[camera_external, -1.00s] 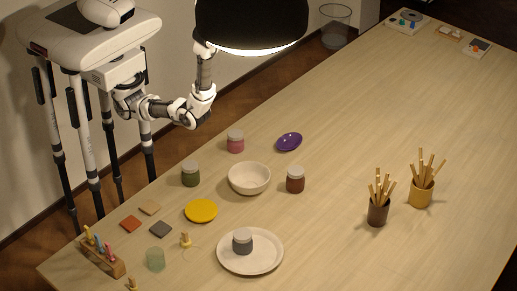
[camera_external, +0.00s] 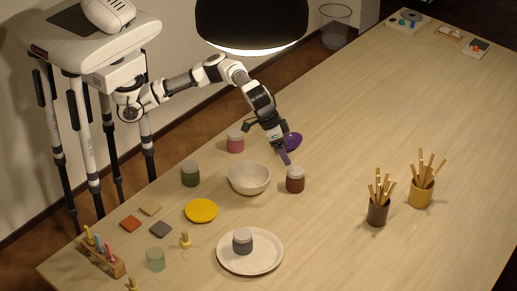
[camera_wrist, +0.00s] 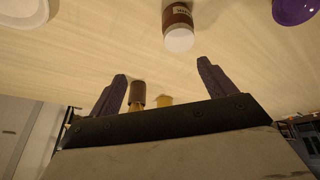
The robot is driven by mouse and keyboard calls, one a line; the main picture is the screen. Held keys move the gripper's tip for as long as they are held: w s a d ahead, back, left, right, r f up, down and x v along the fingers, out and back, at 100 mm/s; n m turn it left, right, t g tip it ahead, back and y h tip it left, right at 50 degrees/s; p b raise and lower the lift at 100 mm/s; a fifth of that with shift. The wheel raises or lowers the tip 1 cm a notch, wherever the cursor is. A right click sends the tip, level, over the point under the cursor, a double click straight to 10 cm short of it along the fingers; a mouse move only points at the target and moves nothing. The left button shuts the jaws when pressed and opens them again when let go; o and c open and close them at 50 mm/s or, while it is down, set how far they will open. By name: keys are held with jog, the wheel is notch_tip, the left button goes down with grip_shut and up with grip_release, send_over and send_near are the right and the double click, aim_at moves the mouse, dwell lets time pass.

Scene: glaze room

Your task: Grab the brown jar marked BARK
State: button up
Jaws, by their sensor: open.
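The brown jar (camera_external: 295,182) with a pale lid stands upright on the table, just right of the white bowl. My gripper (camera_external: 285,158) is close above and slightly left of the jar in the external view, pointing down. In the wrist view my gripper (camera_wrist: 162,78) has its two purple-grey fingers wide apart with nothing between them. The jar lies beyond the fingertips, apart from them.
The white bowl (camera_external: 249,180) stands left of the jar. Pink (camera_external: 235,144), green (camera_external: 190,176) and grey (camera_external: 242,245) jars stand around. Two brush cups, brown (camera_external: 377,213) and yellow (camera_external: 421,196), stand right. Table between is clear.

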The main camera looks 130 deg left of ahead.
aim_at(294, 170)
jog(key=shift+g+y, duration=0.3)
jog(key=shift+g, duration=0.2)
jog(key=a+f, duration=0.1)
jog(key=f, duration=0.1)
jog(key=a+f+p, duration=0.1)
jog(key=a+f, duration=0.1)
jog(key=f, duration=0.1)
jog(key=w+a+f+p, duration=0.1)
jog(key=f, duration=0.2)
jog(key=shift+a+f, duration=0.2)
jog(key=shift+f, duration=0.05)
jog(key=shift+s+d+p+x, duration=0.15)
jog(key=shift+p+x, duration=0.5)
jog(key=shift+x, duration=0.85)
jog(key=shift+s+d+p+x, duration=0.1)
jog(key=shift+p+x, duration=0.55)
jog(key=shift+x, duration=0.85)
jog(key=shift+f, duration=0.1)
jog(key=shift+c, duration=0.2)
jog(key=c, duration=1.2)
